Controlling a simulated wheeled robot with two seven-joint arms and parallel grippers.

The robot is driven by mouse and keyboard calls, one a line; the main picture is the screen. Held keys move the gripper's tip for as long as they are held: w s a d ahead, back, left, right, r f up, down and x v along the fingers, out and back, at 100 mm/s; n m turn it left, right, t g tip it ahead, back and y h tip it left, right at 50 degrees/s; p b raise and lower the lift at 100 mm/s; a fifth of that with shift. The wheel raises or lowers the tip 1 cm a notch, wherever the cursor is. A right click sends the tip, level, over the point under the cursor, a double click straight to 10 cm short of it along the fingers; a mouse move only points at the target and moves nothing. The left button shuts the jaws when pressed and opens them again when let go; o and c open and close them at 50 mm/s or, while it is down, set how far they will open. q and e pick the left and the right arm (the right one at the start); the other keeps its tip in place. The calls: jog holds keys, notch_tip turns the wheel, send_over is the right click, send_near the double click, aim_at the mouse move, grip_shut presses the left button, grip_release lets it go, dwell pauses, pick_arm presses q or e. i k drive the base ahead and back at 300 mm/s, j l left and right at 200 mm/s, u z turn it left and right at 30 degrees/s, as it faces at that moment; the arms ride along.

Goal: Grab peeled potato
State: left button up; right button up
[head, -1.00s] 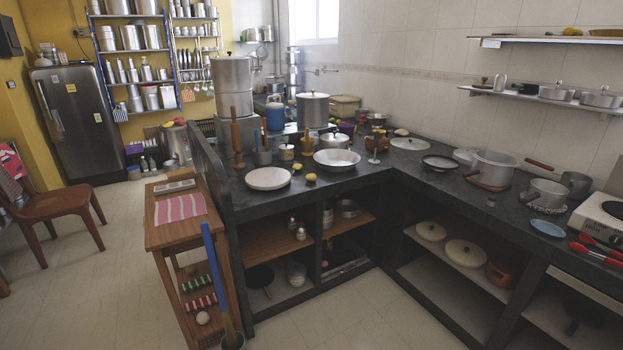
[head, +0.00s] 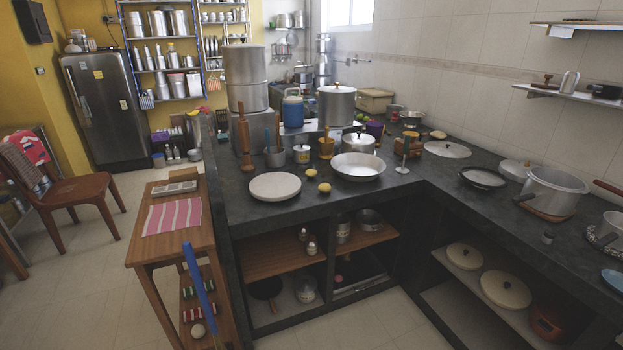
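Two small yellowish, potato-like lumps sit on the dark counter in the head view. One potato-like lump (head: 324,187) lies nearer the counter's front edge, and the other potato-like lump (head: 311,173) lies just behind it. They sit between a flat white round board or plate (head: 275,186) on the left and a wide metal bowl (head: 357,168) on the right. They are too small to tell whether they are peeled. Neither of my grippers shows in the view.
The dark L-shaped counter (head: 428,192) holds pots, lids and canisters. A small wooden table (head: 168,248) with a striped cloth stands at its left end, with a blue pole (head: 198,280) in front. A chair (head: 73,200) stands at left. Tiled floor between them is clear.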

aim_at(326, 188)
jog(key=i+l+u, duration=0.3)
jog(key=i+l, duration=0.15)
jog(key=l, duration=0.15)
jog(key=i+l+u, duration=0.1)
jog(key=i+l, duration=0.15)
jog(key=i+l+u, duration=0.15)
jog(key=l, duration=0.3)
jog(key=i+l+u, duration=0.15)
jog(key=l, duration=0.2)
jog(key=i+l+u, duration=0.15)
jog(key=l, duration=0.25)
jog(key=i, duration=0.1)
